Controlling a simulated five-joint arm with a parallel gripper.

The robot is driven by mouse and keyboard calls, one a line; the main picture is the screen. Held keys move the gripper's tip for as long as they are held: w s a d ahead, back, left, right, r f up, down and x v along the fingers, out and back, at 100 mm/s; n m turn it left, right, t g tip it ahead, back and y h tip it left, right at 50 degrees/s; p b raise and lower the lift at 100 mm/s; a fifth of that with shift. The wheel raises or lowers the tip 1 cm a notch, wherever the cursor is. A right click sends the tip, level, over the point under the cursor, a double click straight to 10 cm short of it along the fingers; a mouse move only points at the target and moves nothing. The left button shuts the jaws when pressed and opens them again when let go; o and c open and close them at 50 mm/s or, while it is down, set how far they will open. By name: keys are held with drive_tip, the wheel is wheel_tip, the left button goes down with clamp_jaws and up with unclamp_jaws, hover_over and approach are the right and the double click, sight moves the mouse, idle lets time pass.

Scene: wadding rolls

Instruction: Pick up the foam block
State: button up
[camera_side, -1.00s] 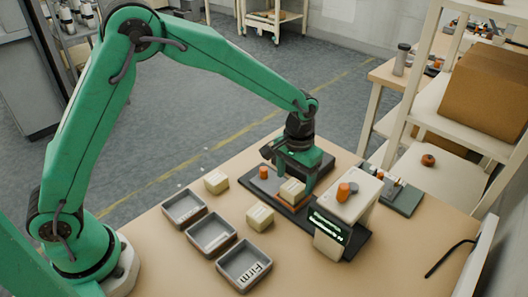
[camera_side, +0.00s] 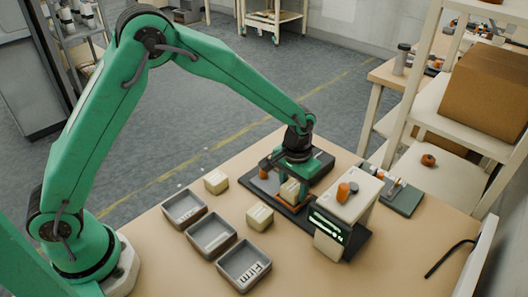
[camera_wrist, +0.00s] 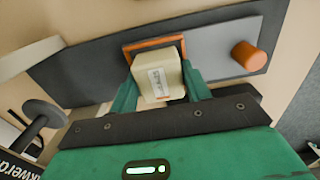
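A pale cream foam block (camera_side: 289,190) with a small printed label stands in the dark test fixture on the table. In the wrist view the block (camera_wrist: 157,75) sits between the two green fingers of my gripper (camera_wrist: 163,88). The fingers appear to press on both its sides. An orange frame (camera_wrist: 152,43) shows just behind the block. In the side view my gripper (camera_side: 291,186) is low over the fixture, with the block partly hidden by the fingers. I cannot tell whether the block touches the fixture floor.
Two more cream blocks (camera_side: 216,182) (camera_side: 260,216) lie on the table. Three grey trays (camera_side: 211,233) stand in a row; the front one reads "Firm". A white device with a lit display (camera_side: 330,226) and an orange knob (camera_side: 343,191) stands close right of my gripper.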

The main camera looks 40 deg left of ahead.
sight(294, 186)
drive_tip(key=c, duration=0.4)
drive_tip(key=shift+r, duration=5)
